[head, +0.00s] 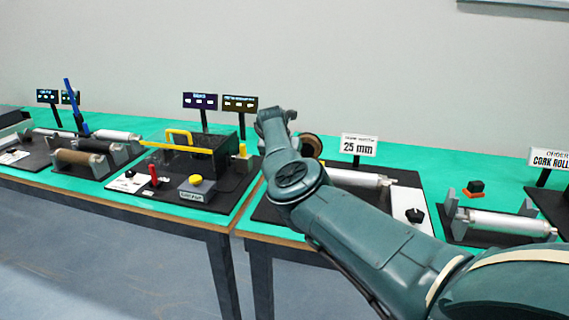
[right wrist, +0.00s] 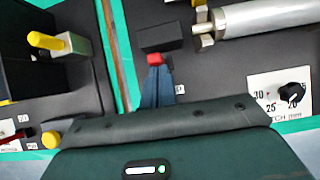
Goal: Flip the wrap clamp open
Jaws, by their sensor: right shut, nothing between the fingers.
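My right gripper (right wrist: 156,84) is shut and shows in the right wrist view as narrow dark blue fingers pointing away from the camera. A small red tip (right wrist: 154,60) sits right at the fingertips, in front of a low black block (right wrist: 160,38); these look like the wrap clamp, but I cannot tell for sure. I cannot tell whether the fingertips touch the red tip. In the head view my right arm hides this spot and the gripper's fingers. My left gripper is not in view.
A metal roller (right wrist: 265,17) and a black pitch knob (right wrist: 291,91) lie to the right; the "25 mm" sign (head: 359,146) stands behind. The neighbouring station has a yellow handle (right wrist: 46,40) and a yellow button (head: 195,180). A gap separates the two tables.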

